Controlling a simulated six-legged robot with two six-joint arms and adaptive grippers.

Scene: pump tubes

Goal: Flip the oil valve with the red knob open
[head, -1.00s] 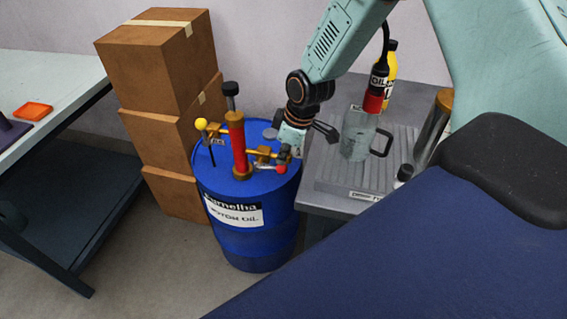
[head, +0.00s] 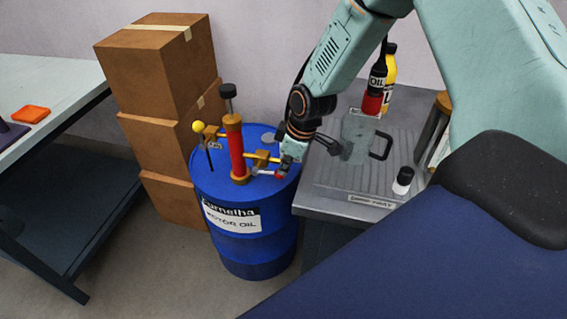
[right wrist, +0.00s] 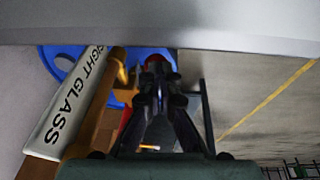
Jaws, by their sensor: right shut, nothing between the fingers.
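The blue oil drum (head: 250,245) stands on the floor with a red pump tube (head: 236,150) upright on its lid. A brass outlet (head: 262,158) points right from the pump, with a small valve lever ending in a red knob (head: 280,175). My right gripper (head: 287,166) is at the drum's right rim, right beside the knob. In the right wrist view, the shut right fingers (right wrist: 156,80) point at the red knob (right wrist: 155,60), at or just short of it; contact cannot be told. They partly hide the lever, so its exact angle is unclear. My left gripper is out of view.
A yellow knob (head: 198,127) is on the pump's left side. A grey table (head: 335,205) right of the drum holds a clear jug (head: 357,140), oil bottles (head: 376,80) and a white bottle (head: 403,181). Stacked boxes (head: 160,120) stand behind left.

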